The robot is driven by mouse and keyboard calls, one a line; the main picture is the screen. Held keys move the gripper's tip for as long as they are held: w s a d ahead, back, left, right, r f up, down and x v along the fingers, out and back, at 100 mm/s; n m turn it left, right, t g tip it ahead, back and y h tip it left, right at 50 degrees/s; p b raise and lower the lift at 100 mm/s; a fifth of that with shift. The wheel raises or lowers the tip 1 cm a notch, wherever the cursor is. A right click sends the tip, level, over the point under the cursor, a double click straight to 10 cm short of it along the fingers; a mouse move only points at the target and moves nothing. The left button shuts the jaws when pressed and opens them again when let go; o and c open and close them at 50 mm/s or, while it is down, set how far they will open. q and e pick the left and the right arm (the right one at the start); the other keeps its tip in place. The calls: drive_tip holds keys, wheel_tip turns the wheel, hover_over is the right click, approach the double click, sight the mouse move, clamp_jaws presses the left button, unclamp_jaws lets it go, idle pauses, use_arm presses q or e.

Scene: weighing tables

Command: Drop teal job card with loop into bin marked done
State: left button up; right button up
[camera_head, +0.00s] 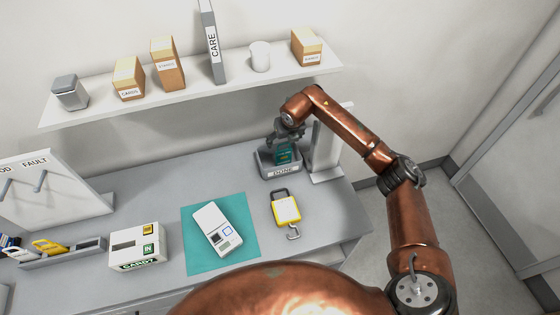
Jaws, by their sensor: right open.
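The grey bin marked DONE (282,171) stands near the back right of the grey table. The teal job card (284,155) shows at the mouth of this bin, just below my right gripper (283,143). Its loop cannot be made out. My right gripper is open over the bin and close to the card; its fingers are small and partly dark against the bin. Whether they still touch the card cannot be told. My left gripper is not in view.
A yellow tag with a hook (286,209) lies in front of the bin. A white device (218,229) lies on a teal mat (195,264). A white box (138,246) stands left. A white upright stand (326,150) is right of the bin. A shelf (190,92) overhangs the back.

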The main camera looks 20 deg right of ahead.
drive_tip(key=shift+s+r, duration=0.1)
drive_tip(key=shift+r, duration=0.2)
drive_tip(key=v, duration=1.1)
drive_tip(key=shift+r, duration=0.2)
